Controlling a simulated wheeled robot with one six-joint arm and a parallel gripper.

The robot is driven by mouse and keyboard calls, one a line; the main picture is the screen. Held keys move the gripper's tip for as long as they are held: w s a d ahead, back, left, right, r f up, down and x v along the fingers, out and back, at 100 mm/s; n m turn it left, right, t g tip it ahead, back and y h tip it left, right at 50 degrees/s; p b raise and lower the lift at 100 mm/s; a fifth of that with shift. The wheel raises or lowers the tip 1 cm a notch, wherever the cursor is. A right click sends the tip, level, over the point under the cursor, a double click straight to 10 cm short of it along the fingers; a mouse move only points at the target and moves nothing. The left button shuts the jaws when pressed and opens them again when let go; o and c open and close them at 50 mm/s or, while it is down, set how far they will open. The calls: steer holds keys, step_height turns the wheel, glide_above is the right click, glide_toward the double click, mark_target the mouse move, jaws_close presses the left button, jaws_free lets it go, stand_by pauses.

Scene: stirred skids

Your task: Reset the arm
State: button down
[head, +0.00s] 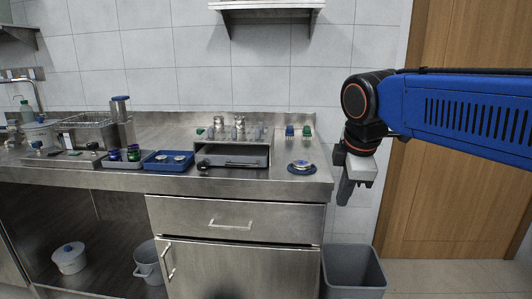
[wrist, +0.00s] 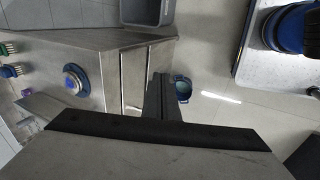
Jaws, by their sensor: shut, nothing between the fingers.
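My blue arm (head: 465,110) reaches in from the right in the head view. My gripper (head: 345,190) hangs from its end, pointing down, just off the right end of the steel counter. It is shut and holds nothing. In the wrist view its closed fingers (wrist: 161,97) stand out at the middle, with floor and the counter's side behind them.
The steel counter (head: 260,184) bears a blue tray (head: 167,161), a grey box-like unit (head: 232,155) and a round blue dish (head: 302,167) near its right end. A grey bin (head: 353,272) stands on the floor below my gripper. A wooden door (head: 450,200) is behind my arm.

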steer(key=s+d+f+m, duration=0.5)
steer(key=s+f+m, duration=0.3)
steer(key=s+d+f+m, duration=0.6)
steer(key=s+f+m, duration=0.2)
steer(key=s+f, duration=0.1)
steer(key=shift+s+m+t, duration=0.15)
steer(key=shift+m+t, duration=0.15)
steer(key=shift+m, duration=0.1)
steer(key=shift+f, duration=0.1)
